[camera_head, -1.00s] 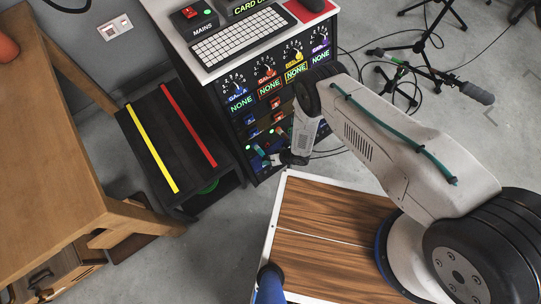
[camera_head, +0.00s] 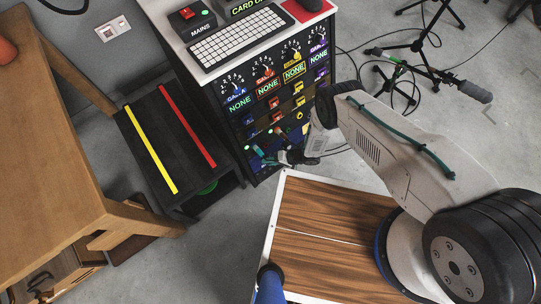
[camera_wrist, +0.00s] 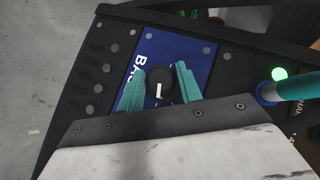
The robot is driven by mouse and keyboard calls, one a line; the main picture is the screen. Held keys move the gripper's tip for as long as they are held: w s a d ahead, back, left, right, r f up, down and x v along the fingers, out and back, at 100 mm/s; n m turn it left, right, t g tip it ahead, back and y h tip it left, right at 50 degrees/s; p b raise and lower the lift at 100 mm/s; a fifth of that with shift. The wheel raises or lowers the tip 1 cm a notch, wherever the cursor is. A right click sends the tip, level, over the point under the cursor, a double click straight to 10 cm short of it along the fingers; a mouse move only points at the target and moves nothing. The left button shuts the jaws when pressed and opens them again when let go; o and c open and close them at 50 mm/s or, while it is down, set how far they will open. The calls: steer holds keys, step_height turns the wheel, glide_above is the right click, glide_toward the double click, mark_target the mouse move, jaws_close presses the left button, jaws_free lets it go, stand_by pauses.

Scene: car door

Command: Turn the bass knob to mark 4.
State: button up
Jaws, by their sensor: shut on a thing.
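The bass knob (camera_wrist: 160,88) is small, round and black with a white pointer line. It sits on a blue plate (camera_wrist: 205,62) whose lettering reads "BA" before my gripper hides the rest. My gripper (camera_wrist: 160,76) has its two teal fingers on either side of the knob and is shut on it. The pointer shows between the fingers, but the scale marks around the knob are mostly hidden, so its mark cannot be read. In the head view my gripper (camera_head: 268,160) is at the low part of the rack front (camera_head: 250,120), small and partly unclear.
A teal cylinder with a blue ring (camera_wrist: 298,86) stands right of my gripper, close to a lit green lamp (camera_wrist: 280,73). Upper rack rows hold dials and "NONE" displays (camera_head: 240,105). A black bench (camera_head: 160,145) stands left of the rack. Cables lie on the floor at right.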

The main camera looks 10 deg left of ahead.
steer(key=shift+w, duration=0.15)
steer(key=o, duration=1)
steer(key=v, duration=0.7)
steer(key=shift+d+r, duration=0.25)
steer(key=shift+d, duration=0.1)
